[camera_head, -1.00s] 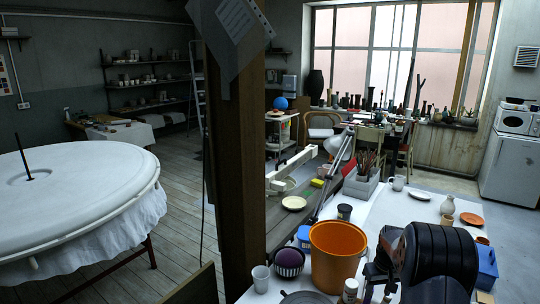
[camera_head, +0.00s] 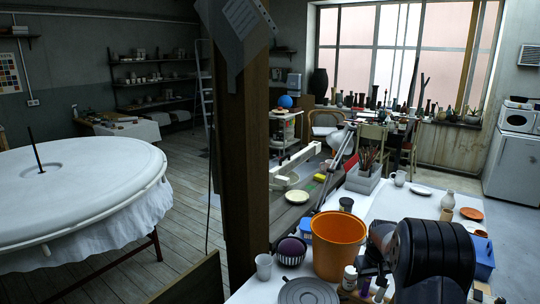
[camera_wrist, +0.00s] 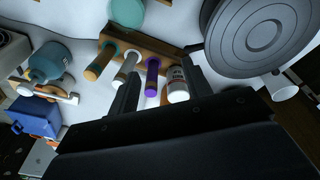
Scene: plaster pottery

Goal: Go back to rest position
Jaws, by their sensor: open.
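My gripper (camera_wrist: 160,88) shows in the wrist view as two dark, spread fingers. It is open. A purple-topped tube (camera_wrist: 152,77) and a white bottle (camera_wrist: 177,85) show in the gap between the fingers, and I see no grip on either. My dark arm fills the lower right of the head view, where the fingertips cannot be made out.
The white worktable holds an orange bucket (camera_head: 339,246), a grey round lid (camera_head: 306,292), a white cup (camera_head: 263,266) and a blue box (camera_head: 483,258) close around my arm. A wooden post (camera_head: 242,170) stands left of the table. Open floor (camera_head: 190,270) lies beyond it.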

